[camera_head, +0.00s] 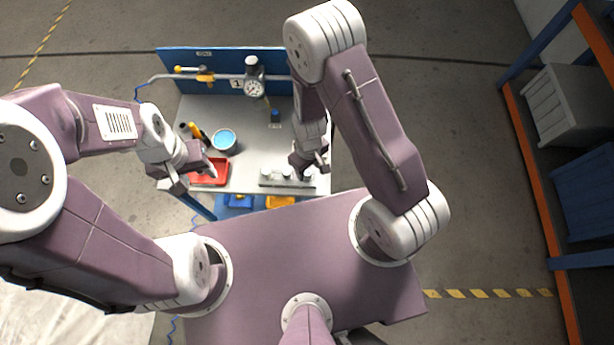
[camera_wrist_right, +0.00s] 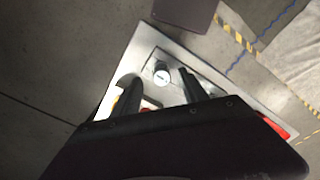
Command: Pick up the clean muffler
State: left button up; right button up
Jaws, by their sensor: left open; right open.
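One of these may be the clean muffler, but I cannot tell which by sight. My right gripper (camera_head: 311,166) points down over the rack's right part, open, and hides some of it. In the right wrist view its two dark fingers are apart, and I see nothing held between them. My left gripper (camera_head: 196,178) is open and empty, beside and above a red tray (camera_head: 212,180) at the bench's front left.
The workbench (camera_head: 250,150) carries a blue-filled round bowl (camera_head: 224,139), screwdriver-like tools (camera_head: 197,131) and a small blue fitting (camera_head: 275,116). A pipe with a gauge (camera_head: 254,88) and yellow-handled valve (camera_head: 205,75) runs along the blue back panel. Orange-blue shelving (camera_head: 548,190) stands at right.

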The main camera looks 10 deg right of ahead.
aim_at(308, 173)
notch_tip(308, 173, down, 4)
jog(key=b, duration=0.3)
jog(key=shift+a+f, duration=0.1)
jog(key=shift+f, duration=0.15)
jog(key=shift+r, duration=0.15)
pick_arm(q)
notch_tip(308, 173, down, 4)
jog(key=shift+d+r, duration=0.1)
pick_arm(e)
grip_shut()
jog(key=shift+r, duration=0.1)
